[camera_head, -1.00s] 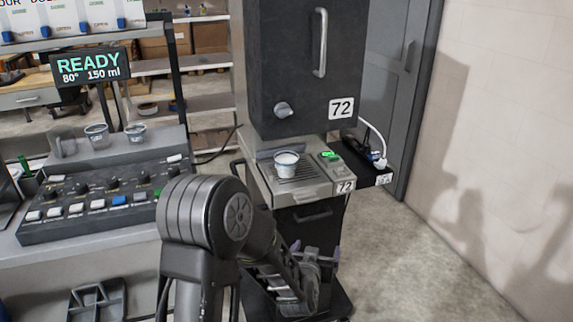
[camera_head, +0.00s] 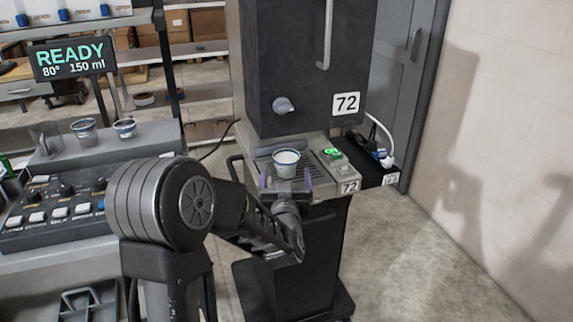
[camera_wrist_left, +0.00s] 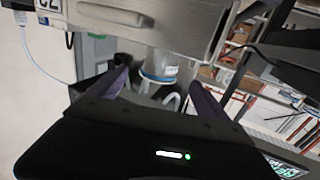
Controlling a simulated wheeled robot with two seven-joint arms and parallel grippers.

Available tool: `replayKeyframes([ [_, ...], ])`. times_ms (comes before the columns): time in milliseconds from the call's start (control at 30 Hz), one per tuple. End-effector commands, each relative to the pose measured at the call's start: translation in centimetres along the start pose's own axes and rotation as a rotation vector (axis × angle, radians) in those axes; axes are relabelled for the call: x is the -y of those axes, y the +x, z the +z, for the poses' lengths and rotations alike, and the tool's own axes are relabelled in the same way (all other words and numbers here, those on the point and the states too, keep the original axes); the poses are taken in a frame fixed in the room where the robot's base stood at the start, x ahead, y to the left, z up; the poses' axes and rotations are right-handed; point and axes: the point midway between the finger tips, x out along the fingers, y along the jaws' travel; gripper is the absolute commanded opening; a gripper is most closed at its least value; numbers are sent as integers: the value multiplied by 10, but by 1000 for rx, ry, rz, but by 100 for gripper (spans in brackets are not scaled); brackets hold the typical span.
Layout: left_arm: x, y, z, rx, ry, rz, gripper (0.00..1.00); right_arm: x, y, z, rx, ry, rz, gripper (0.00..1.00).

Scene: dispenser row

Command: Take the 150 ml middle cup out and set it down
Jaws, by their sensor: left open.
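The cup (camera_head: 286,163), white inside, stands upright on the drip grate of the dispenser marked 72. In the left wrist view the cup (camera_wrist_left: 160,68) looks clear with a blue band and appears between the fingers. My left gripper (camera_head: 286,178) is open, its purple fingers spread at the near side of the cup, one to each side. I cannot tell whether the tips reach past it. In the left wrist view the gripper (camera_wrist_left: 161,88) shows a gap around the cup. My right gripper is not in view.
The dispenser body (camera_head: 305,60) overhangs the grate. A green-lit button (camera_head: 332,153) is right of the cup. A display (camera_head: 73,58) reads READY, 80°, 150 ml. Two other cups (camera_head: 85,131) (camera_head: 124,129) stand on the left counter behind a control panel (camera_head: 50,205). Floor at right is clear.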

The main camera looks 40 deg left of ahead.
Motion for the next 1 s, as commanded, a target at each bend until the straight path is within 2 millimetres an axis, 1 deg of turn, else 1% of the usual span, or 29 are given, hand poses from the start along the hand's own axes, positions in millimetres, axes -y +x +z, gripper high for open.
replayKeyframes([
  [133,0,4,0,1,1,0,88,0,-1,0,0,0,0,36],
  [300,0,21,0,0,2,0,88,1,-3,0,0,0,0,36],
  [367,0,25,0,1,1,0,88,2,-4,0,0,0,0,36],
  [633,0,26,0,1,0,0,88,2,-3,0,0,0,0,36],
  [733,0,30,0,2,1,0,88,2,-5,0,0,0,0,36],
  [867,-1,46,-2,1,3,0,88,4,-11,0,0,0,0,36],
  [1000,0,67,-2,1,2,0,88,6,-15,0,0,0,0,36],
])
